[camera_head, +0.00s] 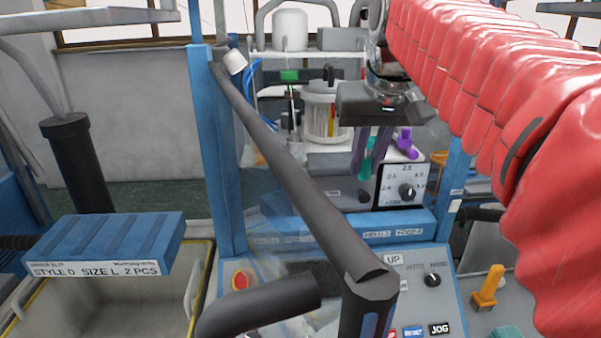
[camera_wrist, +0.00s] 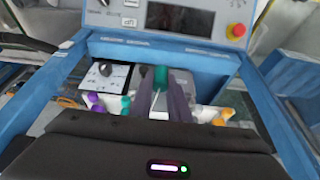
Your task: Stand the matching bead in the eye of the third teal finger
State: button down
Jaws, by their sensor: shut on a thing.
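My gripper (camera_head: 370,150) hangs above the white machine top, its dark purplish fingers pointing down. In the wrist view, the fingers (camera_wrist: 164,90) are shut on a teal piece (camera_wrist: 160,77), taken to be the bead. The teal piece also shows between the fingers in the head view (camera_head: 367,162). Another teal piece (camera_wrist: 125,104) stands to its left in the wrist view, apart from the fingers. Purple pieces (camera_wrist: 96,104) lie farther left, and orange ones (camera_wrist: 219,119) are to the right. The eyes of the teal fingers are too small to make out.
A dial box (camera_head: 403,189) stands just right of and below the gripper. A white thread container (camera_head: 322,112) stands left of it. A dark rail (camera_head: 290,165) crosses the head view. A purple piece (camera_head: 405,139) is close on the right. A blue labelled case (camera_head: 105,250) is at left.

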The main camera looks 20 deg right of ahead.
jog(key=w+d+r, duration=0.2)
jog(key=w+d, duration=0.1)
jog(key=w, duration=0.2)
jog(key=w+d+r, duration=0.2)
jog(key=w+d, duration=0.1)
jog(key=w, duration=0.1)
jog(key=w+d+r, duration=0.2)
jog(key=w+d, duration=0.1)
jog(key=w, duration=0.2)
jog(key=shift+w+d, duration=0.15)
jog(key=shift+w, duration=0.15)
jog(key=shift+w+d, duration=0.55)
jog(key=shift+f, duration=0.25)
jog(key=shift+f, duration=2.05)
jog(key=shift+f, duration=0.4)
jog(key=c, duration=1.6)
grip_release()
